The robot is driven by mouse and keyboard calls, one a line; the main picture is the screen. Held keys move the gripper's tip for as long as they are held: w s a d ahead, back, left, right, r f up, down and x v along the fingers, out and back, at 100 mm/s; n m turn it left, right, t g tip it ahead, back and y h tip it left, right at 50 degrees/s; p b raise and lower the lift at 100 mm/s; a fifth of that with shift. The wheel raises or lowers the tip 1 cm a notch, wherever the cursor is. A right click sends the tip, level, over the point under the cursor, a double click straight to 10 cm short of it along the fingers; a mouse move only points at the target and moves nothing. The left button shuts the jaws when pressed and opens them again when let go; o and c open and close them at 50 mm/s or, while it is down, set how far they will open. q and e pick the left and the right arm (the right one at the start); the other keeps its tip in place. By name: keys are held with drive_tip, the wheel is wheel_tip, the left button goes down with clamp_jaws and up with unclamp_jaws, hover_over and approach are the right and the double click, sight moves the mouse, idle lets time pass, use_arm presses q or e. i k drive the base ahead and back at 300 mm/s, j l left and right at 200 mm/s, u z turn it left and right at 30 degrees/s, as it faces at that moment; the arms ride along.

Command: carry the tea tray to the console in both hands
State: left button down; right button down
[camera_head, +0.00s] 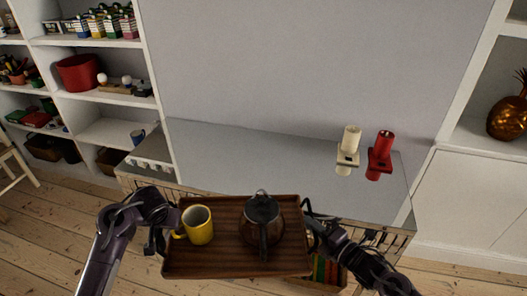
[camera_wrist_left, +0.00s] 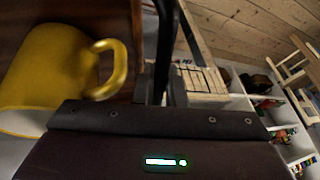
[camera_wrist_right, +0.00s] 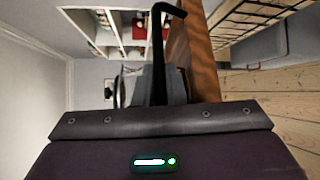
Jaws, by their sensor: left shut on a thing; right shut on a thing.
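A dark brown wooden tea tray (camera_head: 225,262) is held in front of the console, its far edge overlapping the console's front in the head view. A yellow mug (camera_head: 200,226) stands upright on its left half, and a dark teapot (camera_head: 262,215) on its right half. My left gripper (camera_head: 163,232) is shut on the tray's left side; its wrist view shows the mug (camera_wrist_left: 50,75) close by. My right gripper (camera_head: 311,226) is shut on the tray's right side, whose wood shows in the right wrist view (camera_wrist_right: 200,60). The console (camera_head: 260,160) has a grey top.
The middle top is clear. Shelves (camera_head: 110,97) flank it. Coloured items (camera_head: 325,269) show below the tray's right side.

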sight(269, 161)
drive_tip(key=i+l, duration=0.15)
drive_tip(key=i, duration=0.3)
drive_tip(key=i+l, duration=0.15)
drive_tip(key=i, duration=0.3)
drive_tip(key=i+l, duration=0.15)
drive_tip(key=i, duration=0.25)
